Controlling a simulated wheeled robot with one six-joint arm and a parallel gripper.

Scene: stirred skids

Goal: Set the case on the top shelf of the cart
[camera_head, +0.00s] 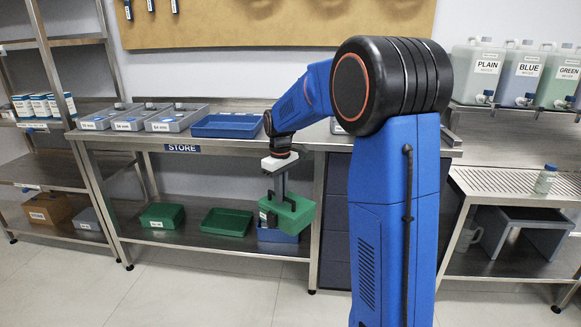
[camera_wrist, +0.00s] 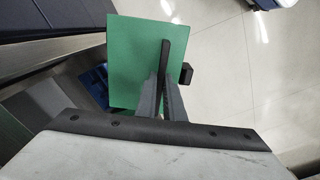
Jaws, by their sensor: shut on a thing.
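The case is a green box (camera_head: 292,216) hanging below my gripper (camera_head: 272,192) in the head view, tilted a little, in front of the bench's lower shelf. In the wrist view the green case (camera_wrist: 133,58) shows as a flat green face beyond the fingers. My gripper (camera_wrist: 166,95) is shut on the dark handle bar of the case. The fingers hide part of that handle. I cannot make out a cart with a top shelf for certain in either view.
A perforated-top stand (camera_head: 510,182) bears a small bottle at right. Open floor (camera_head: 190,290) lies in front.

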